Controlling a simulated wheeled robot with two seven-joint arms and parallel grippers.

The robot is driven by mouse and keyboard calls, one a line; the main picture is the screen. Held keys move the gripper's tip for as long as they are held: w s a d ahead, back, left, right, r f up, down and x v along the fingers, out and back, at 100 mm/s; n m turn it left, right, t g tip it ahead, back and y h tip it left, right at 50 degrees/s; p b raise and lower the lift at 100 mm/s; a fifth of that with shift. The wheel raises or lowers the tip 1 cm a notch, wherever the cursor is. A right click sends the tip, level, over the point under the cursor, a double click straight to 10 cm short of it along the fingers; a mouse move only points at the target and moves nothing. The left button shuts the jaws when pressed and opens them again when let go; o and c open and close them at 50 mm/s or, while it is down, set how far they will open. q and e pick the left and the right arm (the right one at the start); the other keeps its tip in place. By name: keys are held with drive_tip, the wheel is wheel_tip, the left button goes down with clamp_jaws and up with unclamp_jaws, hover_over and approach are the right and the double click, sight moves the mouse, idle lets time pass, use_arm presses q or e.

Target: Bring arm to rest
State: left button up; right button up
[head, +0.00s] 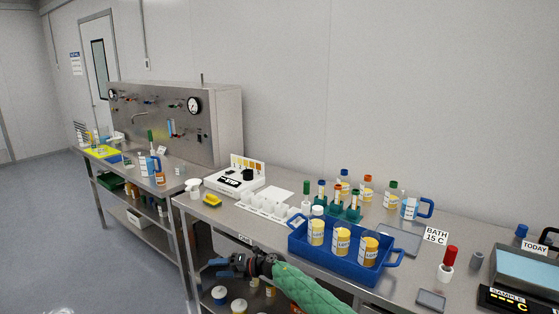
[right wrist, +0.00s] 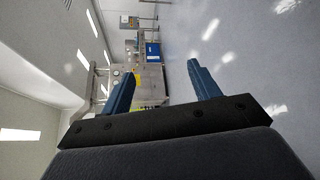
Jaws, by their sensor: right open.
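My right gripper (head: 216,267) shows in the head view at the lower middle, in front of the near bench's front edge. My right arm, in a green sleeve, comes in from the bottom. In the right wrist view its two blue fingers (right wrist: 160,85) are spread apart with nothing between them. Beyond them lie bare floor and a distant bench. My left gripper is in neither view.
The near bench holds a blue tray (head: 366,273) with several labelled jars, just right of my gripper. A white well block (head: 262,213) and a yellow item (head: 211,199) stand behind. A steel gauge panel (head: 222,128) stands at the back left. Floor at left is clear.

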drive_tip(key=s+d+f+m+t+h, duration=0.35)
drive_tip(key=d+f+m, duration=0.25)
drive_tip(key=f+m, duration=0.25)
drive_tip(key=s+d+f+m+t+h, duration=0.2)
drive_tip(key=s+d+f+m+t, duration=0.2)
drive_tip(key=d+f+m, duration=0.45)
drive_tip(key=s+d+f+m+t+h, duration=0.35)
drive_tip(key=f+m, duration=0.35)
drive_tip(key=f, duration=0.4)
drive_tip(key=s+d+f+m+g+h, duration=0.1)
drive_tip(key=s+d+f+m+h, duration=0.15)
drive_tip(key=s+d+f, duration=0.35)
drive_tip(key=s+d+f+m+g+h, duration=0.2)
drive_tip(key=s+d+f+m, duration=0.1)
drive_tip(key=s+f, duration=0.4)
drive_tip(key=s+d+f+m+g, duration=0.2)
drive_tip(key=s+d+f, duration=0.2)
drive_tip(key=s, duration=0.8)
drive_tip(key=s+d+f+m+g+h, duration=0.1)
drive_tip(key=s+d+f+m+g, duration=0.1)
drive_tip(key=s, duration=1)
drive_tip(key=s+d+f+m+g+h, duration=0.1)
drive_tip(key=s+d+f+g, duration=0.3)
drive_tip(key=s, duration=0.8)
wheel_tip(320, 180, down, 4)
drive_tip(key=shift+d+f+m, duration=0.1)
drive_tip(key=shift+d+m, duration=0.65)
drive_tip(key=shift+d, duration=0.45)
